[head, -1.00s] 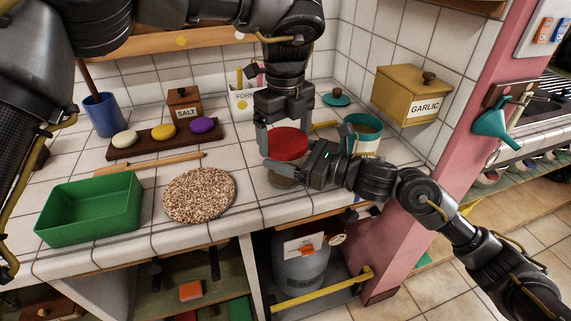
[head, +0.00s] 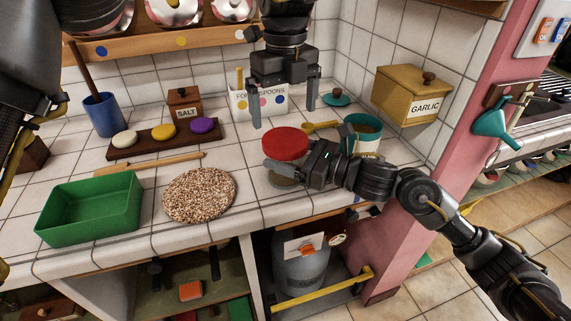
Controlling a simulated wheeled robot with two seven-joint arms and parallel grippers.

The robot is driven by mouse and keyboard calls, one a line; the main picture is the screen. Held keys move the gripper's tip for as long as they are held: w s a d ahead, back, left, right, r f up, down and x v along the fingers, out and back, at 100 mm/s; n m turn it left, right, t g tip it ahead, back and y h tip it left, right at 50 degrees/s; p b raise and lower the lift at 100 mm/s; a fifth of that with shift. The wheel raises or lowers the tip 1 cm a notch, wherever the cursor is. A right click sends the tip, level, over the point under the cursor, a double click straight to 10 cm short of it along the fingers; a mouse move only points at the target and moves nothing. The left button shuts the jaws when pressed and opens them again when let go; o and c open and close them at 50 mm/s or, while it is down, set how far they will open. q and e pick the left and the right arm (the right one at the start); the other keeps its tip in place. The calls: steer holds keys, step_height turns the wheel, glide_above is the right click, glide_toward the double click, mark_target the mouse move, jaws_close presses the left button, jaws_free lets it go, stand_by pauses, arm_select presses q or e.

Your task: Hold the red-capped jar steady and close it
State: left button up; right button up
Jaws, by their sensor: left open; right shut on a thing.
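The red-capped jar stands on the white tiled counter near its front edge in the head view; its red cap (head: 285,143) sits on top, and a little of the jar's body (head: 284,181) shows below. My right gripper (head: 288,171) comes in from the right and is shut around the jar's body, just under the cap. The gripper hides most of the body. My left gripper (head: 284,112) is open and empty, fingers pointing down, above and behind the cap and apart from it. Whether the cap is fully tightened cannot be told.
A teal-rimmed open pot (head: 362,132) stands right of the jar, with a yellow spoon (head: 318,127) nearby. Behind are a spoon box (head: 243,104) and a teal lid (head: 336,99). A cork mat (head: 199,194) and green tray (head: 90,210) lie left.

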arm_select(q)
steer(key=shift+r, duration=2.7)
arm_select(e)
steer(key=o, duration=1.9)
steer(key=shift+o, duration=0.2)
arm_select(q)
steer(key=shift+f, duration=0.1)
arm_select(e)
steer(key=shift+d, duration=0.1)
steer(key=b+v, duration=0.1)
steer(key=v, duration=0.8)
steer(key=shift+s+d+f+b, duration=0.1)
steer(key=shift+d+b, duration=0.05)
steer(key=shift+b, duration=0.25)
arm_select(q)
steer(key=shift+f, duration=0.95)
arm_select(e)
steer(key=shift+s+d, duration=0.3)
steer(key=shift+d, duration=0.3)
arm_select(q)
steer(key=shift+d, duration=0.1)
